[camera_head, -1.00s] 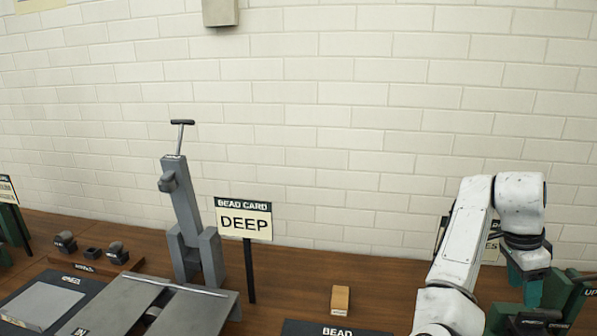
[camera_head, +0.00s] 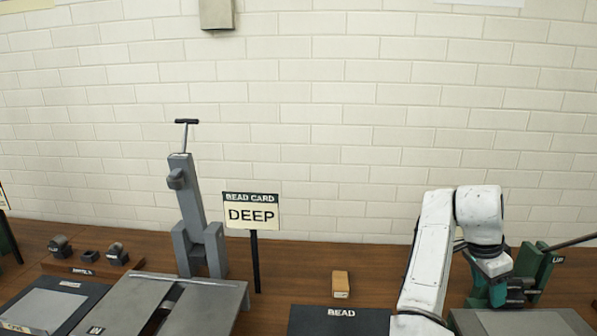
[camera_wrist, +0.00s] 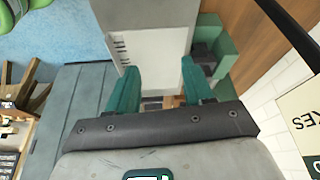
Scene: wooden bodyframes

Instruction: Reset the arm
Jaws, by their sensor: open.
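My white arm (camera_head: 431,245) is raised at the right of the head view and bends over to my gripper (camera_head: 512,290), low beside a green fixture. In the wrist view, the teal fingers of my gripper (camera_wrist: 159,70) are apart, and I see nothing held between them. A pale grey panel lies beyond the fingers, with a green block (camera_wrist: 213,48) to the right.
The green fixture (camera_head: 532,268) has a dark lever and an "UP" label. A grey press (camera_head: 190,215), a "BEAD CARD DEEP" sign (camera_head: 252,212) and a small wooden block (camera_head: 341,284) stand on the brown bench. A dark "BEAD" plate (camera_head: 338,322) lies in front.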

